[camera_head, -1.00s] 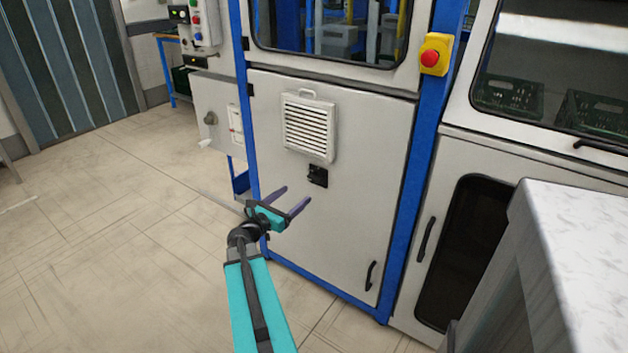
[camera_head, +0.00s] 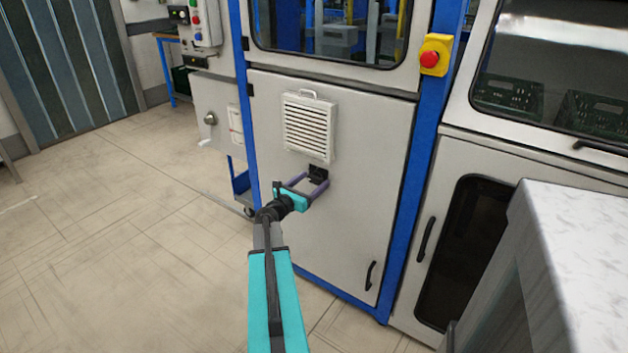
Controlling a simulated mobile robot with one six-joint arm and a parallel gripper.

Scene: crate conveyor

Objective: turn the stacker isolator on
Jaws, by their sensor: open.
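A small black switch (camera_head: 318,172), which looks like the isolator, is on the light grey cabinet door (camera_head: 350,230), just below a white louvred vent. Its handle position is too small and too covered to tell. My gripper (camera_head: 315,180) is open, with its two purple fingers pointing at the door. The fingertips are at the switch, one on its left and one on its lower right. I cannot tell whether they touch it. Nothing is held between the fingers.
The white vent (camera_head: 309,127) juts out just above the switch. A red emergency button on a yellow box (camera_head: 435,54) is at the upper right. A grey side box with a round knob (camera_head: 210,118) is at the left. A pale worktop (camera_head: 590,240) fills the right foreground. Floor at left is clear.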

